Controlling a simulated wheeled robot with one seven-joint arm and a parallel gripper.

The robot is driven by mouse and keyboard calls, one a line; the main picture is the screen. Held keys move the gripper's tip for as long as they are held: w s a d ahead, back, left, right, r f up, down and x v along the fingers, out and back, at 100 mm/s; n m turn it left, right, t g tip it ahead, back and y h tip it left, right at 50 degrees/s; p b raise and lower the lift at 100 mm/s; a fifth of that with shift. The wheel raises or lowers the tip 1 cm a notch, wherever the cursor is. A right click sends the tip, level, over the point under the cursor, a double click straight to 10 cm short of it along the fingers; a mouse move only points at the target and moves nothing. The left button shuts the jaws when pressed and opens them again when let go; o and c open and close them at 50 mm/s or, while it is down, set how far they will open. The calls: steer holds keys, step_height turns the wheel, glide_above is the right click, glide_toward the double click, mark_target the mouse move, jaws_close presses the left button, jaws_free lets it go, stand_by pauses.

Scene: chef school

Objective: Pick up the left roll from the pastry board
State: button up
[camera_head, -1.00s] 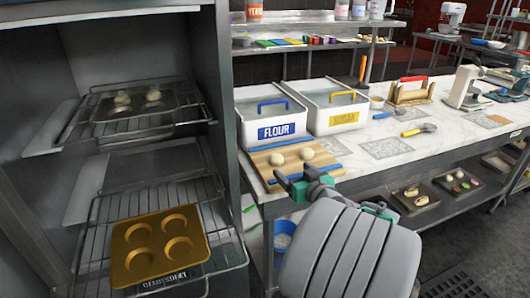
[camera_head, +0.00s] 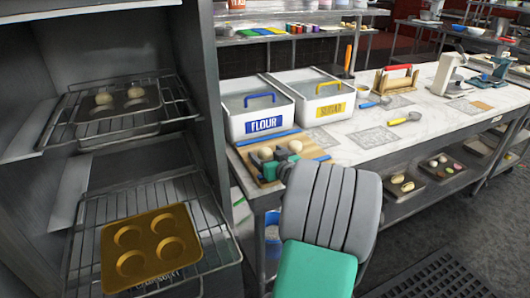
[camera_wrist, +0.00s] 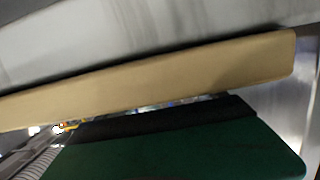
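The pastry board (camera_head: 313,151) is pale wood with blue strips along its edges and lies on the near left of the marble counter. Two round, pale rolls sit on it: the left roll (camera_head: 265,153) and the right roll (camera_head: 295,146). My gripper (camera_head: 278,164) has green-tipped fingers and is low over the board's near side, just in front of the left roll. Whether it touches the roll, and how wide its fingers are, I cannot tell. The wrist view shows only a beige slab edge and a dark green surface, with no roll visible.
The flour bin (camera_head: 258,107) and sugar bin (camera_head: 317,96) stand close behind the board. An oven rack with a gold muffin tin (camera_head: 150,248) is at the left. A measuring scoop (camera_head: 405,118) lies to the right on the open counter.

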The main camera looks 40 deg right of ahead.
steer(key=c, duration=1.4)
